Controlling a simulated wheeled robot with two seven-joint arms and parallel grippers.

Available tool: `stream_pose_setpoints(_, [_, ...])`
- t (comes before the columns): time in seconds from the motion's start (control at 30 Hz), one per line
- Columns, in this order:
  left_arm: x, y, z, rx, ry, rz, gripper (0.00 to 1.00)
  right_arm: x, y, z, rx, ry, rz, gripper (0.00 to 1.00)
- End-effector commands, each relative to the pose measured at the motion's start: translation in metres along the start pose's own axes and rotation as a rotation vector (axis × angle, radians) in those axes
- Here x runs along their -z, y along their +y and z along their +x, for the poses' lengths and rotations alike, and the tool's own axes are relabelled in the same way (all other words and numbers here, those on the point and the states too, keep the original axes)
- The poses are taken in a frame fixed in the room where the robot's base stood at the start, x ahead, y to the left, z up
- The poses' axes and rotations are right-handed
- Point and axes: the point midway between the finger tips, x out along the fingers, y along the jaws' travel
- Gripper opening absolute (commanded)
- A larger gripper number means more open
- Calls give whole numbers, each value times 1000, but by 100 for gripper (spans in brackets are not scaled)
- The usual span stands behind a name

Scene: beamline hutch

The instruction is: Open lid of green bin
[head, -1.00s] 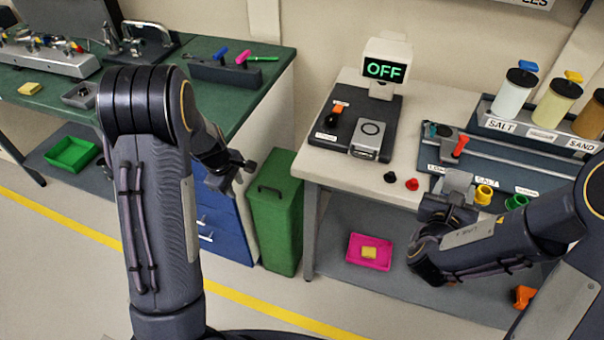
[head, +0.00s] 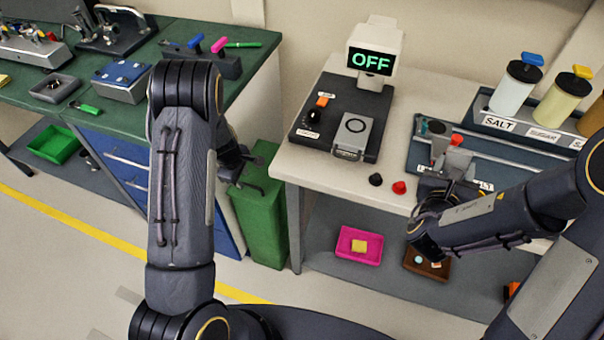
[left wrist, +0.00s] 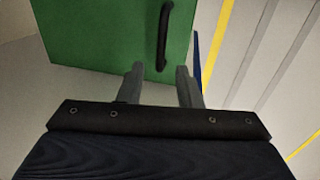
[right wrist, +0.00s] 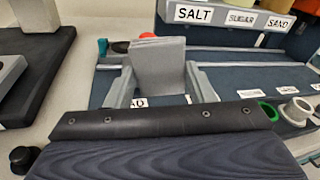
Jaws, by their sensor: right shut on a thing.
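The green bin (head: 262,215) stands on the floor between the green bench and the pale table. Its lid (left wrist: 100,30) looks closed, with a black handle (left wrist: 165,38) on top. My left gripper (head: 248,178) is over the lid in the head view and hides the handle there. In the left wrist view my left gripper (left wrist: 160,85) is open and empty, its fingertips just short of the handle. My right gripper (right wrist: 160,92) is shut on a grey block (right wrist: 158,62), held above the dark tray on the pale table.
The green bench (head: 225,92) with blue drawers (head: 118,170) is left of the bin. The pale table (head: 295,160) is close on its right. A black knob (head: 376,179) and a red knob (head: 399,187) lie near the table's front edge. A pink tray (head: 345,252) sits on the shelf below.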

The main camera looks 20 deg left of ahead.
Motion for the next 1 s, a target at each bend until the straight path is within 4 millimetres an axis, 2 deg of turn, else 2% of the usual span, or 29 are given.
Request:
stream_pose_setpoints(0.03, [0, -1, 9, 3, 0, -1, 32, 0, 0, 0, 0, 0, 0, 31])
stream_pose_setpoints(0.2, [0, 0, 27, 1, 0, -1, 32, 0, 0, 0, 0, 0, 0, 31])
stream_pose_setpoints(0.57, [0, 0, 32, -1, 0, 0, 32, 0, 0, 0, 0, 0, 0, 31])
stream_pose_setpoints(0.83, [0, 0, 32, 0, 0, 0, 0, 0, 0, 0, 0, 0, 0, 31])
stream_pose_setpoints(1.0, [0, 0, 32, 0, 0, 0, 0, 0, 0, 0, 0, 0, 0, 31])
